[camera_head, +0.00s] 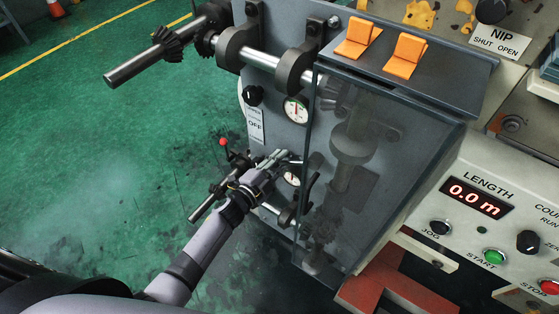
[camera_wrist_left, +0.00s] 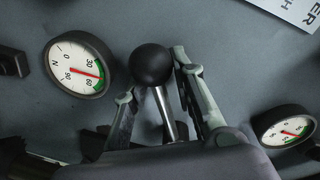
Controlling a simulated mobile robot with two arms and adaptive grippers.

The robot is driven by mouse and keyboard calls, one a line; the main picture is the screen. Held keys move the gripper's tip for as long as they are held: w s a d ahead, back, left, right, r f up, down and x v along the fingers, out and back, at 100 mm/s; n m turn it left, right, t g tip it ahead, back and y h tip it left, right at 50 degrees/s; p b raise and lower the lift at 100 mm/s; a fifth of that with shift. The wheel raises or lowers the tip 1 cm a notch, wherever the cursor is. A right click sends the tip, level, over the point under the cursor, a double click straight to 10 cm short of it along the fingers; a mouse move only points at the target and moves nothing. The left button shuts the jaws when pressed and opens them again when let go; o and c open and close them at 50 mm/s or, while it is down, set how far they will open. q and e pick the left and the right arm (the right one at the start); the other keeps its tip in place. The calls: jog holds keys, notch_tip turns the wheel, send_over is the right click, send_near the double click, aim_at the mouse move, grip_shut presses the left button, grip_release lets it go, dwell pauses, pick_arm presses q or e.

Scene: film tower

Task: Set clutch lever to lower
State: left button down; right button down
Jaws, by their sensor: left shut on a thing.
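The clutch lever has a black ball knob (camera_wrist_left: 152,64) on a bright metal shaft (camera_wrist_left: 166,115) in the left wrist view, in front of the grey machine panel. My left gripper (camera_wrist_left: 157,78) has one finger on each side of it and is shut on the lever, with the knob standing up between the fingertips. In the head view my left gripper (camera_head: 284,158) is at the panel beside the lower gauge (camera_head: 292,178); the lever is hidden there by the gripper. My right gripper is in neither view.
A red-knobbed lever (camera_head: 223,142) stands just left of my left gripper. A clear guard (camera_head: 375,185) closes off the right side. An upper gauge (camera_head: 295,110), a black knob (camera_head: 252,95) and a roller shaft (camera_head: 135,70) are above. Green floor (camera_head: 90,150) is open to the left.

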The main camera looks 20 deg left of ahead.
pick_arm(q)
jog(key=shift+s+f, duration=0.2)
jog(key=shift+f, duration=0.2)
jog(key=c, duration=1.6)
grip_release()
jog(key=shift+d, duration=0.1)
jog(key=shift+c, duration=0.2)
jog(key=o, duration=0.4)
jog(key=shift+w+r, duration=0.1)
jog(key=shift+o, duration=0.2)
jog(key=v, duration=1.2)
